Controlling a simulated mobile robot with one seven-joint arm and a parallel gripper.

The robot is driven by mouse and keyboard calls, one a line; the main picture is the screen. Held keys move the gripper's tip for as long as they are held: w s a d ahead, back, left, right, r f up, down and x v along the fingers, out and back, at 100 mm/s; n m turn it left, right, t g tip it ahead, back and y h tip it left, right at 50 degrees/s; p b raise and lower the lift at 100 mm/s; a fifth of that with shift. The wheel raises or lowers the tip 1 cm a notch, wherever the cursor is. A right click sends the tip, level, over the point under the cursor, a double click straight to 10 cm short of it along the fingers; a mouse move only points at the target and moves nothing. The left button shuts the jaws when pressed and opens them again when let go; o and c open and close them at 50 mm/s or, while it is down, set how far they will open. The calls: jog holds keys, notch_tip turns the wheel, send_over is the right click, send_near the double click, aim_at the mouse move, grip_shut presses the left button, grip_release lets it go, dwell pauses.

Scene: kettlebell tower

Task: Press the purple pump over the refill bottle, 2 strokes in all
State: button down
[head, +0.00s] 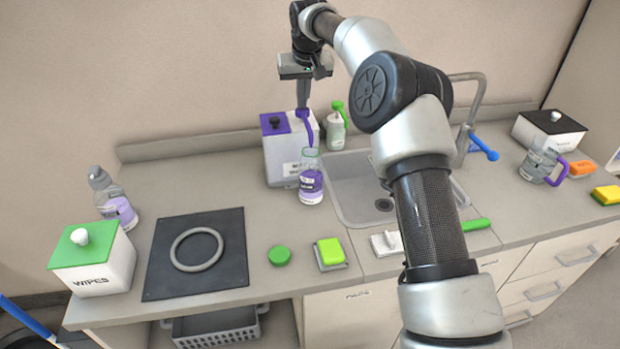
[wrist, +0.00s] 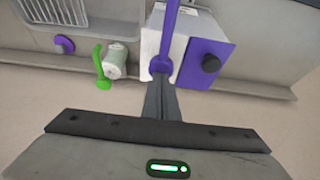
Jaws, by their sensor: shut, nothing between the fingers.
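The purple pump (head: 306,117) rises from a white box with a purple lid (head: 274,124), and its spout slopes down to the right. The refill bottle (head: 311,184), clear with purple liquid and a green rim, stands upright on the counter with its mouth below the spout. My gripper (head: 303,104) is shut and empty, pointing down with its tips at the top of the pump. In the wrist view the fingertips (wrist: 162,82) meet the round purple pump head (wrist: 162,65); whether they press it I cannot tell. The bottle cannot be made out there.
A white bottle with a green pump (head: 336,127) stands right of the box, by the sink (head: 350,180). A black knob (wrist: 211,63) sits on the box lid. A green-lidded wipes box (head: 92,258), a black mat (head: 170,280) and a green sponge (head: 330,251) lie nearer.

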jog(key=shift+f, duration=0.5)
jog(key=shift+r, duration=0.2)
jog(key=shift+r+p, duration=1.5)
jog(key=shift+p, duration=0.35)
jog(key=shift+f, duration=0.2)
